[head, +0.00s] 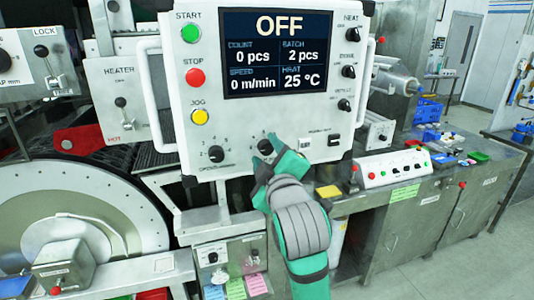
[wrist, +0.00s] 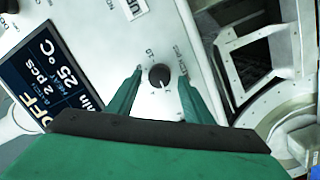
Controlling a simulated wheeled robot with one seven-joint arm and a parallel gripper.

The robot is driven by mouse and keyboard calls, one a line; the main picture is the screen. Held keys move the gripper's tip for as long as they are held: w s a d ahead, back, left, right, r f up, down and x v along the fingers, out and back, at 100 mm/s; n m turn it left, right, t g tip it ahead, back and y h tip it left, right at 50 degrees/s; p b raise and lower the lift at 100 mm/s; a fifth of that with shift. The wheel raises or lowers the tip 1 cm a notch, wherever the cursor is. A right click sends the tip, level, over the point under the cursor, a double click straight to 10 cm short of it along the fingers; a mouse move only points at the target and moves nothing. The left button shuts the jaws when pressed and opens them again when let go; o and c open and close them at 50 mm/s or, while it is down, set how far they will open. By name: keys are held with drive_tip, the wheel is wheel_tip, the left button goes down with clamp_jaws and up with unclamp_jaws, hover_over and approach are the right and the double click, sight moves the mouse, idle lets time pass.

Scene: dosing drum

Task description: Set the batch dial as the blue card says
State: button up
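The control panel (head: 300,115) has a screen (head: 277,52) reading OFF, COUNT 0 pcs, BATCH 2 pcs. A black dial (head: 265,146) sits low on the panel, just beyond my gripper (head: 268,163). The wrist view shows this dial (wrist: 159,76) with numbers around it; its label is too blurred to read surely. My green gripper (wrist: 158,92) is open, with one finger on each side of the dial and a visible gap to each. A small blue card (head: 213,292) is at the lower edge of the head view; its writing is too small to read.
Another dial (head: 216,154) is left of this one, under the yellow JOG button (head: 200,117). The black HEAT knob (head: 349,71) is among several at the panel's right. A large round drum (head: 75,235) stands lower left.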

drive_tip(key=c, duration=0.9)
drive_tip(key=shift+d, duration=0.1)
drive_tip(key=shift+m, duration=0.4)
drive_tip(key=m, duration=0.3)
drive_tip(key=shift+m+g, duration=0.3)
drive_tip(key=shift+m, duration=0.1)
drive_tip(key=m, duration=0.4)
drive_tip(key=shift+d+g, duration=0.1)
drive_tip(key=shift+g, duration=0.2)
drive_tip(key=m, duration=0.4)
drive_tip(key=shift+w+d+r+y, duration=0.1)
drive_tip(key=shift+y, duration=0.3)
drive_tip(key=shift+m+g+y, duration=0.3)
drive_tip(key=shift+m, duration=1.6)
